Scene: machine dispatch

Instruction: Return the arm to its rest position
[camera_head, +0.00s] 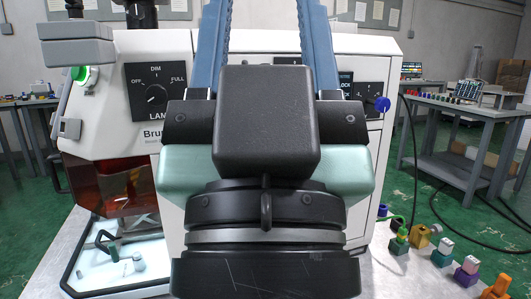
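My gripper (266,20) rises in the middle of the picture, close to the camera. Its two blue-grey fingers stand apart, with the machine showing in the gap, so it looks open. I see nothing held between the fingers, but their tips are cut off by the top edge. My black wrist and pale green gripper body cover the lower middle of the view. Behind them stands a white machine (355,44) with a lamp dial (157,92) marked OFF, DIM and FULL. My arm hides much of its front.
A lit bay (110,274) with small parts is at lower left, below an amber window (95,188). Several coloured pieces, including a purple one (466,278), line the metal table at right. Grey workbenches (470,125) stand behind on the green floor. A black cable hangs at right.

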